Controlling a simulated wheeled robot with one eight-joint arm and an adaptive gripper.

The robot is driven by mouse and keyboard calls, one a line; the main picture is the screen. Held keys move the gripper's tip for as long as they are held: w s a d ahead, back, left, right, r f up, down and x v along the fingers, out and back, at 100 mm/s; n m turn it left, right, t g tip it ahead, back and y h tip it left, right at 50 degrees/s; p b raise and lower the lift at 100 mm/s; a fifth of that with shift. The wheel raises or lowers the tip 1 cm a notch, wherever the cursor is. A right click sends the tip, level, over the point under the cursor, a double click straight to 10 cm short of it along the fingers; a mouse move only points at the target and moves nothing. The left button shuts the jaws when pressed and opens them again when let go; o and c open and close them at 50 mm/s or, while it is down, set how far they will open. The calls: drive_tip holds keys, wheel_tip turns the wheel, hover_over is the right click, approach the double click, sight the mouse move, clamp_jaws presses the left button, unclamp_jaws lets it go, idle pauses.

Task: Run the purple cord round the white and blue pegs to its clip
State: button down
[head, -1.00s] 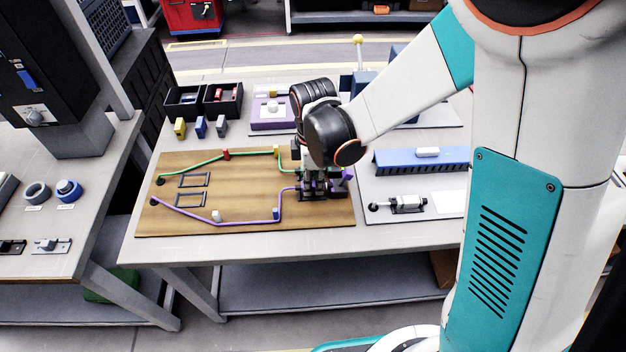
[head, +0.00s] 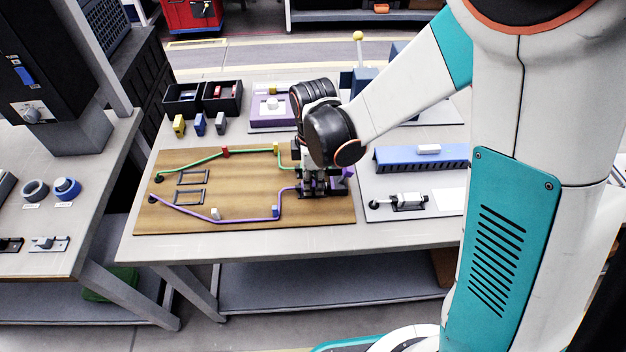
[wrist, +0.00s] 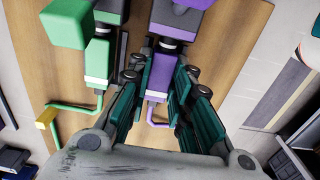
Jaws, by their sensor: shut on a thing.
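The purple cord (head: 183,207) runs from a black anchor at the board's left, past the lower side of the white peg (head: 215,213), round the blue peg (head: 275,211), then up and right to my gripper (head: 314,190). My gripper is shut on the purple plug (wrist: 158,75) at the cord's end, between the fingers in the wrist view (wrist: 153,100). The plug lines up with the purple clip (wrist: 180,18), close to or touching it; I cannot tell whether it is seated. In the head view the clip (head: 347,173) is partly hidden by my gripper.
The green cord (head: 195,160) passes the red peg (head: 225,152) and yellow peg (head: 276,148). Its green plug (wrist: 98,62) sits at a green clip (wrist: 65,25) left of my fingers. A panel with a blue block (head: 420,160) lies right of the wooden board (head: 180,222).

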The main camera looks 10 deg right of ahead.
sight(313, 183)
drive_tip(key=shift+f, duration=0.1)
idle(0.3)
drive_tip(key=c, duration=1.4)
unclamp_jaws()
drive_tip(key=shift+o, duration=0.2)
drive_tip(key=shift+r, duration=3.75)
